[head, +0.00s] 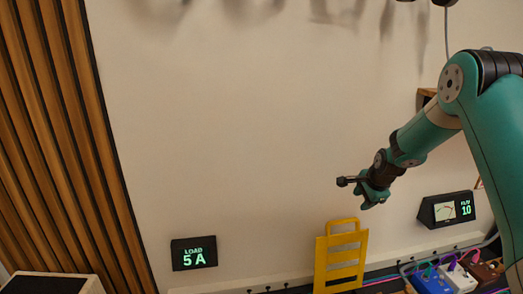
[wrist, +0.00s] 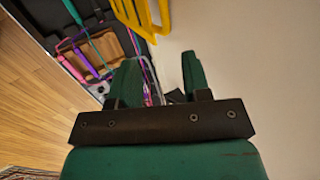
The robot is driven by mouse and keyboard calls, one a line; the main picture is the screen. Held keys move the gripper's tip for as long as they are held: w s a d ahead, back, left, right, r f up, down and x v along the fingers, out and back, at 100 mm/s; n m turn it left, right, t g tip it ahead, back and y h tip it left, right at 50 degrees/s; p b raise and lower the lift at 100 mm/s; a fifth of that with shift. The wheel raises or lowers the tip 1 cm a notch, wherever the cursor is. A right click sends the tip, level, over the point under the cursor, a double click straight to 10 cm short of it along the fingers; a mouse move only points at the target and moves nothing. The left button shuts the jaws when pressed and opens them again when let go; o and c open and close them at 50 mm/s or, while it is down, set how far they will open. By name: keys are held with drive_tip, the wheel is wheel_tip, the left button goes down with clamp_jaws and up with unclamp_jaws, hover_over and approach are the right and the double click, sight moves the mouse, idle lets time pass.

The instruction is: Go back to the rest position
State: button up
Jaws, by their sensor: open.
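My gripper (head: 368,200) is in mid-air in front of the pale wall in the head view, above and to the right of the yellow frame. In the wrist view its two green fingers (wrist: 160,72) stand apart with nothing held between them. The teal arm comes in from the right side of the head view.
A yellow slatted frame (head: 321,262) stands below my gripper. A "LOAD 5 A" display (head: 194,253) is at lower left, and a meter display (head: 447,209) at right. Coloured plugs and cables (head: 452,272) sit at lower right. The wall left of the arm is clear.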

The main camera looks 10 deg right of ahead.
drive_tip(key=s+a+r+n+g+y, duration=0.1)
drive_tip(key=s+a+r+n, duration=0.55)
drive_tip(key=a, duration=0.35)
drive_tip(key=s+a+r+n+g+y, duration=0.1)
drive_tip(key=s+a+r+n+y, duration=0.1)
drive_tip(key=s+a+r+n, duration=0.45)
drive_tip(key=s+a+r+n+g, duration=0.15)
drive_tip(key=s+a+n, duration=0.25)
drive_tip(key=s, duration=0.4)
drive_tip(key=s+a+r+n+y, duration=0.1)
drive_tip(key=s+a+r+n, duration=0.25)
drive_tip(key=s, duration=0.35)
drive_tip(key=s+a+r+n+g, duration=0.1)
drive_tip(key=s+a+r+n, duration=0.1)
drive_tip(key=s+a+n, duration=0.45)
wheel_tip(320, 180, up, 23)
drive_tip(key=s+d+m+p, duration=0.1)
drive_tip(key=s+m+p, duration=0.1)
drive_tip(key=p, duration=2.1)
drive_tip(key=shift+s+d, duration=0.2)
drive_tip(key=shift+s, duration=0.2)
drive_tip(key=shift+d+f+g, duration=0.1)
drive_tip(key=shift+f+g, duration=0.05)
drive_tip(key=shift+g, duration=0.1)
